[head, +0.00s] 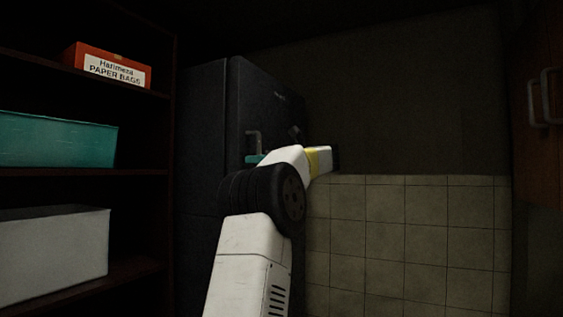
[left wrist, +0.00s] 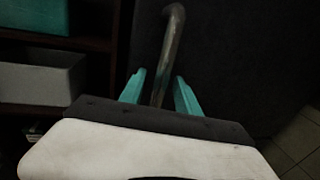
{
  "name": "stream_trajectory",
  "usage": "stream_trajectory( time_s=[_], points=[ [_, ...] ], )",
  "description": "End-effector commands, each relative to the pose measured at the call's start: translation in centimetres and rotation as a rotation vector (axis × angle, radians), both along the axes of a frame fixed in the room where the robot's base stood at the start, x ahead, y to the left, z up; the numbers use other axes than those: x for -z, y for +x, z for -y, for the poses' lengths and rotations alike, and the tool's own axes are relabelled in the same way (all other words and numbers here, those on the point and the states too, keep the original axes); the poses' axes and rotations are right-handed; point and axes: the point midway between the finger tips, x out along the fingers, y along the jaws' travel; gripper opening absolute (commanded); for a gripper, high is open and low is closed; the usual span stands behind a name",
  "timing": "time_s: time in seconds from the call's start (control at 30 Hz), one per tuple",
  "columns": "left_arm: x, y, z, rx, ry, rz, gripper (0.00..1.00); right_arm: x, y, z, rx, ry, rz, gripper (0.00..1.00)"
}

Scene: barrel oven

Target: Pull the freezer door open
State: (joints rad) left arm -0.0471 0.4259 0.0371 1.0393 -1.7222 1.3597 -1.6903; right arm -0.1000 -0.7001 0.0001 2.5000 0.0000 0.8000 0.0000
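The freezer is a dark grey upright cabinet (head: 265,90) in the head view, behind my left arm. Its door looks shut against the body. A grey bar handle (head: 252,140) stands out from the door front, and it also shows in the left wrist view (left wrist: 172,45). My left gripper (head: 254,159) is at the handle's lower part, partly hidden by my arm in the head view. In the left wrist view its two teal fingers (left wrist: 160,95) are apart, with the handle bar between them and a gap visible on each side. My right gripper is out of view.
A dark shelf on the left holds a red paper-bag box (head: 107,66), a teal bin (head: 58,140) and a white bin (head: 52,252). A brown cabinet with handles (head: 545,95) is at the far right.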

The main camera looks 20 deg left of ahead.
Motion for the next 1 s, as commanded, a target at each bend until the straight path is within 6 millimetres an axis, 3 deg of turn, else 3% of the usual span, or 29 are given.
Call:
stream_trajectory(
  time_s=[0.2, 0.4, 1.0],
  points=[
    [0.02, 0.03, 0.0, 0.001, 0.0, 0.0, 0.37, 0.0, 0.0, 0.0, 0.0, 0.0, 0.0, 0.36],
    [0.03, 0.03, 0.02, 0.001, -0.001, 0.0, 0.0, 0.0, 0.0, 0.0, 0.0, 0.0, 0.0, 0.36],
    [0.04, 0.04, 0.04, 0.001, -0.001, 0.0, 0.0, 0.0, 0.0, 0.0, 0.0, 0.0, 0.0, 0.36]
  ],
)
